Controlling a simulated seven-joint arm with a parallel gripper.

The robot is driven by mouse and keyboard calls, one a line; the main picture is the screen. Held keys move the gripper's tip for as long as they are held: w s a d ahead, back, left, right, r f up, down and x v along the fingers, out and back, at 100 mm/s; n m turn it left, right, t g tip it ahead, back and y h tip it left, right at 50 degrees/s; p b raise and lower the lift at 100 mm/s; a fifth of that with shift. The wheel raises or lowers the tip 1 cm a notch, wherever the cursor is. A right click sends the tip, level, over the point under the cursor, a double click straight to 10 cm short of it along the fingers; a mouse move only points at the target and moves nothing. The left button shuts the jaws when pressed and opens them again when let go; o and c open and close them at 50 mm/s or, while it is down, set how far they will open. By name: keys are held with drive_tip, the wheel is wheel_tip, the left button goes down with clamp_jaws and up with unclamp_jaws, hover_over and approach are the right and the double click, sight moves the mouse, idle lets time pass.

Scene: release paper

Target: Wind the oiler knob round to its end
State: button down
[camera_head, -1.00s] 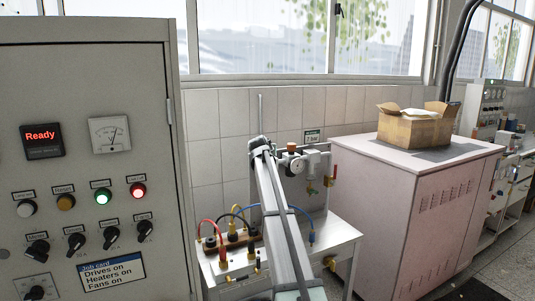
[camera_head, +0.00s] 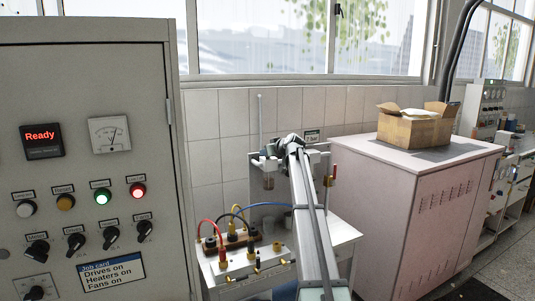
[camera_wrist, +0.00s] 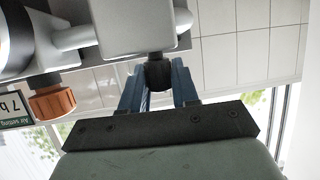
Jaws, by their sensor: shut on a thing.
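The oiler knob (camera_wrist: 158,74) is a small dark knob under a pale grey block-shaped body (camera_wrist: 137,25) in the wrist view. My gripper (camera_wrist: 157,82) has one blue-grey finger on each side of the knob and is shut on it. In the head view my wrist (camera_head: 289,146) is at the air unit on the wall side of the small bench. My arm hides the knob and the fingers there. How far the knob is turned cannot be told.
An orange knob (camera_wrist: 52,102) sits left of my gripper in the wrist view. In the head view, a panel cabinet (camera_head: 85,230) stands left, hoses and a wooden block (camera_head: 232,240) lie on the bench, and a pink cabinet (camera_head: 425,200) with a cardboard box (camera_head: 415,128) stands right.

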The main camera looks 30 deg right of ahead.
drive_tip(key=shift+w+d+n+g+y, duration=0.1)
drive_tip(key=shift+n+g+y, duration=0.4)
drive_tip(key=shift+n+y, duration=1.1)
drive_tip(key=shift+y, duration=0.4)
drive_tip(key=c, duration=0.9)
unclamp_jaws()
drive_tip(key=v, duration=1.4)
